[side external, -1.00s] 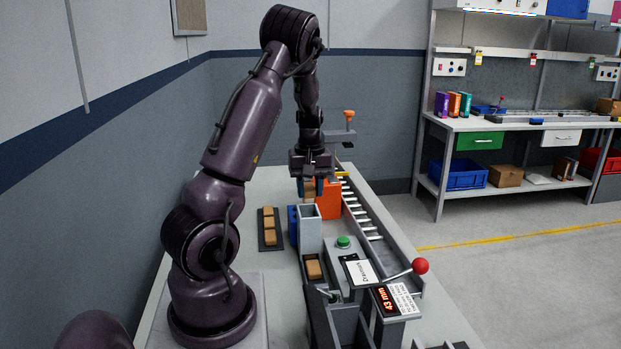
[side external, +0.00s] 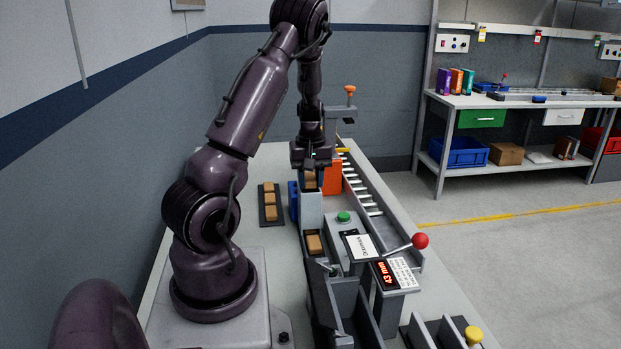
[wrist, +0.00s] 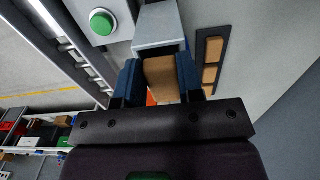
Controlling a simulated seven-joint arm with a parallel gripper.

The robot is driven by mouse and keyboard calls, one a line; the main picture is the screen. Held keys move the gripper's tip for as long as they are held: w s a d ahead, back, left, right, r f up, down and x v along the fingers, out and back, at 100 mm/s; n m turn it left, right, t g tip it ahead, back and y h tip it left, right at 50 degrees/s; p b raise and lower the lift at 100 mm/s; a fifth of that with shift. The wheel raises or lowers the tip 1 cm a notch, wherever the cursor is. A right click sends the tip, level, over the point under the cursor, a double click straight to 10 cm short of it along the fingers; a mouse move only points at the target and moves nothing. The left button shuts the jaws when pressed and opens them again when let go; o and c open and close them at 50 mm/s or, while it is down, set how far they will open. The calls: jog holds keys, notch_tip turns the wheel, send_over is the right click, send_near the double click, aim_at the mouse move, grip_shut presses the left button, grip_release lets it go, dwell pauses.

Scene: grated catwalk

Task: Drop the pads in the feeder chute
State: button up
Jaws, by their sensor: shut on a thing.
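My gripper (side external: 310,182) is shut on a tan pad (wrist: 160,78), held between its two blue fingers. In the side view the pad (side external: 310,179) is just above the top of the pale grey feeder chute (side external: 312,212). The wrist view shows the chute (wrist: 158,30) close to the pad; I cannot tell whether the pad has entered its mouth. Another tan pad (side external: 314,243) lies at the foot of the chute.
A green button (side external: 343,217), a label plate (side external: 362,246), a red-knobbed lever (side external: 420,241) and a red display (side external: 386,274) stand right of the chute. An orange block (side external: 332,176) and a slatted rail (side external: 362,205) are behind it. A blue block (side external: 293,200) stands close on its left.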

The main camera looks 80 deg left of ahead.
jog(key=o, duration=1.5)
jog(key=shift+c, duration=0.2)
jog(key=shift+r, duration=0.1)
jog(key=shift+r, duration=2.95)
